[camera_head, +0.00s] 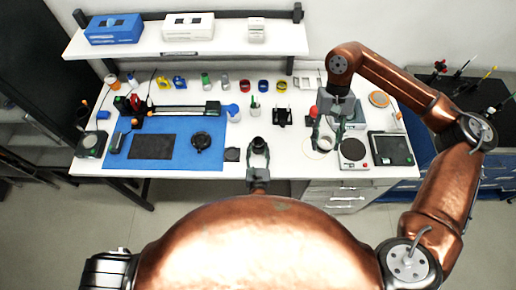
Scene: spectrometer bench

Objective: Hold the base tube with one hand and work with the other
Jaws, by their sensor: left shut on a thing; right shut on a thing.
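A short dark tube (259,143), which looks like the base tube, stands upright at the front edge of the bench. My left gripper (258,153) is shut on it, with a finger on each side. My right gripper (329,134) points down over the bench to the right of the tube, apart from it. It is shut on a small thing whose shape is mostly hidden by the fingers. A pale round thing (325,143) shows at its fingertips; I cannot tell whether this is what it grips.
A blue mat (175,168) with a dark plate (152,147) and a black round part (201,141) lies left. A scale (353,150) and a dark square device (390,148) stand right. Several small bottles line the back, below a shelf (233,40).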

